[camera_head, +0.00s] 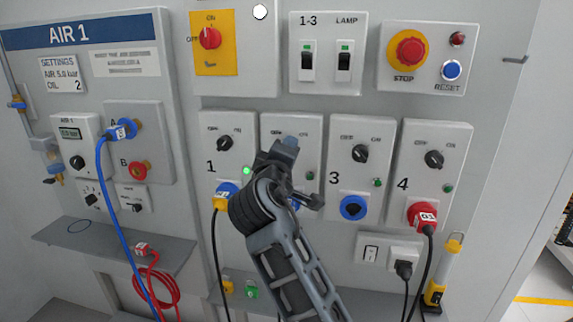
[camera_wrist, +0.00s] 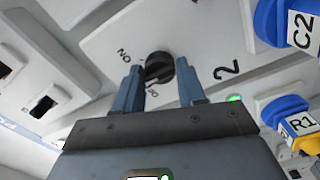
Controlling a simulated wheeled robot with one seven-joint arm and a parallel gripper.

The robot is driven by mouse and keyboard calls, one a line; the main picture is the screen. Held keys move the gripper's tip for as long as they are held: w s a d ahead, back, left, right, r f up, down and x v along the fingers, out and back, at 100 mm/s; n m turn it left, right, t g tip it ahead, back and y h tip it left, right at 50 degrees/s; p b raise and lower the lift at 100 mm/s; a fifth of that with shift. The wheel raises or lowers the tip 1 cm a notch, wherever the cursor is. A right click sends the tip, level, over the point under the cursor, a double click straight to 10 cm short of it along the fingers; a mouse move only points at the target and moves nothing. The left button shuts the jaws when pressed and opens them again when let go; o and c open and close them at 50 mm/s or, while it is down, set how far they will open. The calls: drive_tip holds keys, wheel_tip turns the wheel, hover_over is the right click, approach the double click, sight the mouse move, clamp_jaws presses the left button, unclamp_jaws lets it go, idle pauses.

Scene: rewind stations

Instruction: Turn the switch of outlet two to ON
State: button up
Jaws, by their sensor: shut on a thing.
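The outlet two panel (camera_head: 272,124) is in the middle of the lower row in the head view, with my gripper (camera_head: 287,150) in front of it. Its switch is hidden there. I cannot tell which mark the knob points to.
Outlet one (camera_head: 224,143) on the left has a lit green lamp and a plug. Outlet three (camera_head: 360,152) and outlet four (camera_head: 434,158) stand to the right; four has a red plug (camera_head: 424,215). A stop button (camera_head: 409,50) is above. A blue hose (camera_head: 106,190) hangs at left.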

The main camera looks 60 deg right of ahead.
drive_tip(key=shift+f+m+b, duration=0.15)
drive_tip(key=shift+m+b, duration=3.8)
drive_tip(key=shift+m, duration=0.55)
drive_tip(key=o, duration=1)
drive_tip(key=shift+b+v, duration=0.35)
drive_tip(key=shift+v, duration=3.55)
